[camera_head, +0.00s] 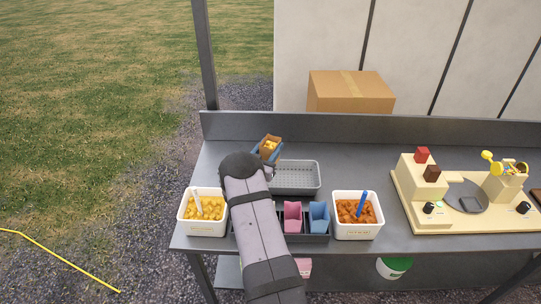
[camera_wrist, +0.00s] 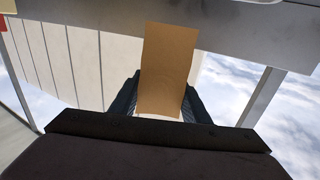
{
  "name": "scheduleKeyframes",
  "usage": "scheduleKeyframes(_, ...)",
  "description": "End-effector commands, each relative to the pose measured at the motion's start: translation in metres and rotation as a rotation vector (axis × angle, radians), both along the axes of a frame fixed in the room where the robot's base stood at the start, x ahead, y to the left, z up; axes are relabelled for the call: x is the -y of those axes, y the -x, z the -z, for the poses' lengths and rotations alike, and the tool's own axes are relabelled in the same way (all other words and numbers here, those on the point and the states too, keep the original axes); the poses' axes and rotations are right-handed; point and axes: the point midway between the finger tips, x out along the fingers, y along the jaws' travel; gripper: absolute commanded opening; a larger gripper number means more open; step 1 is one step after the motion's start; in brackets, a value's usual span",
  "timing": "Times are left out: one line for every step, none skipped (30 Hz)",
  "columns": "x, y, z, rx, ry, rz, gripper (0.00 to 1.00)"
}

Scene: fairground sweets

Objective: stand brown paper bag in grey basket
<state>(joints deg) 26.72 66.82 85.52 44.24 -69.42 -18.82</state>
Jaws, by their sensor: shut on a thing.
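The brown paper bag (camera_head: 271,142) has yellow pieces showing in its open top. In the wrist view the bag (camera_wrist: 167,70) stands between the two dark fingers. My gripper (camera_wrist: 160,105) is shut on it. In the head view the bag is at the back left of the counter, by the left end of the grey basket (camera_head: 318,178). The basket is a shallow perforated tray, and its visible part is empty. My arm hides the bag's lower part and the basket's left end, so I cannot tell the bag's height above the counter.
A white tub of yellow pieces (camera_head: 187,216) stands left of my arm. A dark rack (camera_head: 317,239) holds pink and blue bags in front of the basket. A white tub of orange-brown pieces (camera_head: 357,232) is right of it. A cream machine (camera_head: 460,219) stands further right.

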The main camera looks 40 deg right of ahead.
Motion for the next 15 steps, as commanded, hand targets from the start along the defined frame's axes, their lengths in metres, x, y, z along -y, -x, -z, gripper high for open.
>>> scheduleKeyframes(0.0, 0.0, 0.001, 0.0, 0.001, 0.0, 0.11)
scheduleKeyframes(0.0, 0.0, 0.001, 0.001, 0.001, 0.0, 0.11)
scheduleKeyframes(0.0, 0.0, 0.002, 0.002, 0.001, 0.0, 0.11)
scheduleKeyframes(0.0, 0.0, 0.002, 0.002, 0.001, 0.0, 0.11)
scheduleKeyframes(0.0, 0.0, 0.002, 0.002, 0.001, 0.0, 0.11)
scheduleKeyframes(0.0, 0.0, 0.003, 0.002, 0.001, 0.0, 0.11)
scheduleKeyframes(0.0, 0.0, 0.003, 0.001, 0.001, 0.0, 0.11)
scheduleKeyframes(0.0, 0.0, 0.005, 0.0, 0.001, 0.0, 0.11)
scheduleKeyframes(0.0, 0.0, 0.008, -0.001, 0.0, 0.0, 0.11)
scheduleKeyframes(0.0, 0.0, 0.01, -0.001, -0.001, 0.0, 0.11)
scheduleKeyframes(0.0, 0.0, 0.012, -0.001, 0.0, 0.0, 0.11)
scheduleKeyframes(0.0, 0.0, 0.017, -0.001, 0.0, 0.0, 0.11)
scheduleKeyframes(0.0, 0.0, 0.02, -0.001, 0.0, 0.0, 0.11)
scheduleKeyframes(0.0, 0.0, 0.023, -0.001, 0.0, 0.0, 0.11)
scheduleKeyframes(0.0, 0.0, 0.027, 0.0, 0.0, 0.0, 0.11)
